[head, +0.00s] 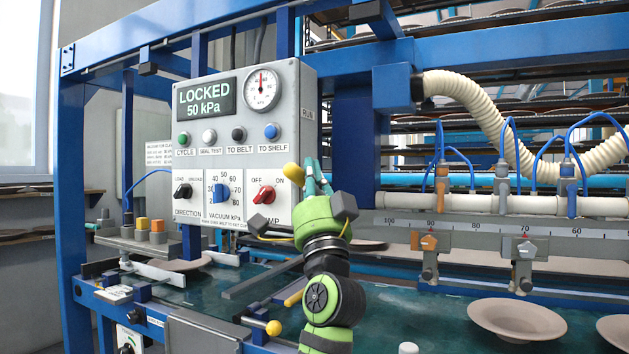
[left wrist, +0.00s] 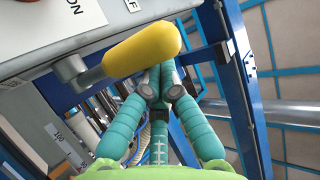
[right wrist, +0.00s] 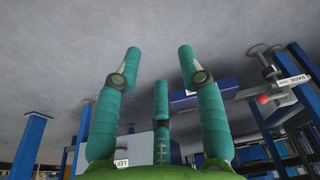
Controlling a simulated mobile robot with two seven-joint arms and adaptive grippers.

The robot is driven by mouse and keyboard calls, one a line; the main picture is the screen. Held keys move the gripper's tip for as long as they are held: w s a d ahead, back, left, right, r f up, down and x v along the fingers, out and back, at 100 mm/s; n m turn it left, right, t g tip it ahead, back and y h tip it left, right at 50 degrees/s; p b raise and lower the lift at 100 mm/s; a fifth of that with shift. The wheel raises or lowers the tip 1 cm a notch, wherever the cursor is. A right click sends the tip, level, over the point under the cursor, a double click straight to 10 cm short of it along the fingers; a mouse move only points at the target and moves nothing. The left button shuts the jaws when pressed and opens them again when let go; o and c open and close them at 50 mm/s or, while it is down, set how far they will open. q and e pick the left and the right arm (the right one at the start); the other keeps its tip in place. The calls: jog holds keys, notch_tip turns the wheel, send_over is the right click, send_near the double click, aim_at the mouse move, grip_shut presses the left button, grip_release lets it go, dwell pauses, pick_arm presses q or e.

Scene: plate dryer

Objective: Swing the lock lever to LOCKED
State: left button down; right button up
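The lock lever's yellow grip (head: 291,171) stands at the lower right edge of the control panel (head: 222,205). In the left wrist view the yellow grip (left wrist: 145,50) sits on a grey arm and covers the fingertips in part. My left gripper (head: 316,176) is right beside the grip. Its teal fingers (left wrist: 162,78) are drawn together behind the grip, not wrapped around it; whether they touch it is unclear. The panel display (head: 206,98) reads LOCKED, 50 kPa. My right gripper (right wrist: 160,75) has its fingers spread and empty; it is not in the head view.
A gauge (head: 262,89), buttons and knobs fill the panel front. A ribbed hose (head: 480,110) and a rail with suction fittings are to the right. Plates (head: 517,318) lie on the green belt below. A blue post (head: 352,150) stands just behind the lever.

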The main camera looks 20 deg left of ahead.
pick_arm(q)
jog(key=f+b, duration=0.1)
jog(key=f, duration=0.1)
jog(key=s+f+b, duration=0.1)
jog(key=f+b, duration=0.1)
jog(key=shift+b, duration=0.3)
pick_arm(e)
jog(key=w+v, duration=0.2)
jog(key=v, duration=0.7)
jog(key=shift+w+r+t, duration=0.3)
jog(key=shift+w+r, duration=0.15)
jog(key=shift+r, duration=0.15)
pick_arm(q)
jog(key=shift+a+r, duration=0.1)
pick_arm(e)
jog(key=shift+a, duration=0.1)
